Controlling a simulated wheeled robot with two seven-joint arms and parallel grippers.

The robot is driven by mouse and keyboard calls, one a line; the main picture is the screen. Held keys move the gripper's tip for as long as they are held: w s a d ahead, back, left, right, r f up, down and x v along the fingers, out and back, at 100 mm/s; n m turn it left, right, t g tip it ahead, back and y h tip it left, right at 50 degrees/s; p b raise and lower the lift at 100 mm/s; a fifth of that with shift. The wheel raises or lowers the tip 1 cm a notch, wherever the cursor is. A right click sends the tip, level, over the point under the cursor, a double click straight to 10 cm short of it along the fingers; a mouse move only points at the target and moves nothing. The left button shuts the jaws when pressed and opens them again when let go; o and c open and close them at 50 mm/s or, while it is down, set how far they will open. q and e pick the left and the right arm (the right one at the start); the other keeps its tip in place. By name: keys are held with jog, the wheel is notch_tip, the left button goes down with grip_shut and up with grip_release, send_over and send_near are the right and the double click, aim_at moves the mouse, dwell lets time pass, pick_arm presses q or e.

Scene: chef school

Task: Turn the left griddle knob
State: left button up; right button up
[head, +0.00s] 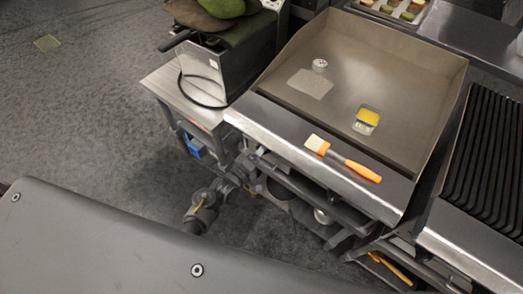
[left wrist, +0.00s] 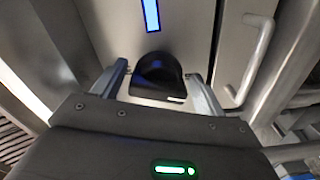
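The griddle (head: 345,85) is a wide metal plate with raised sides in the head view. Its front panel, below the front edge, is hidden from the head camera. A black rounded knob (left wrist: 157,75) on a metal panel shows in the left wrist view. My left gripper (left wrist: 160,88) is open, with one finger on each side of the knob and a visible gap to each. My right gripper is not in view.
A brush with an orange handle (head: 345,160), a small yellow-filled container (head: 367,118) and a shaker (head: 319,65) are on the griddle. A ribbed grill (head: 490,150) stands to the right. A metal handle (left wrist: 258,55) is right of the knob.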

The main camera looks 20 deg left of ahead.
pick_arm(q)
jog(key=shift+o, duration=0.2)
jog(key=shift+a, duration=0.15)
jog(key=b+v, duration=0.1)
jog(key=v, duration=0.9)
jog(key=shift+s, duration=0.35)
jog(key=s+a+f+m+g+y, duration=0.15)
jog(key=s+f+m+g, duration=0.35)
jog(key=f, duration=0.7)
jog(key=s+a+f+m+g+y, duration=0.1)
jog(key=s+f+m+g+y, duration=0.15)
jog(key=s+f, duration=0.7)
jog(key=s+a+f+m+g+y, duration=0.1)
jog(key=s+a+f+m+g, duration=0.1)
jog(key=s+f, duration=0.6)
jog(key=s+a+f+m+g+y, duration=0.1)
jog(key=s+a+f+g, duration=0.4)
jog(key=s, duration=0.9)
notch_tip(320, 180, down, 3)
jog(key=shift+s+f+m+g+y, duration=0.1)
jog(key=shift+s+m+g+y, duration=0.25)
jog(key=shift+m+g, duration=0.3)
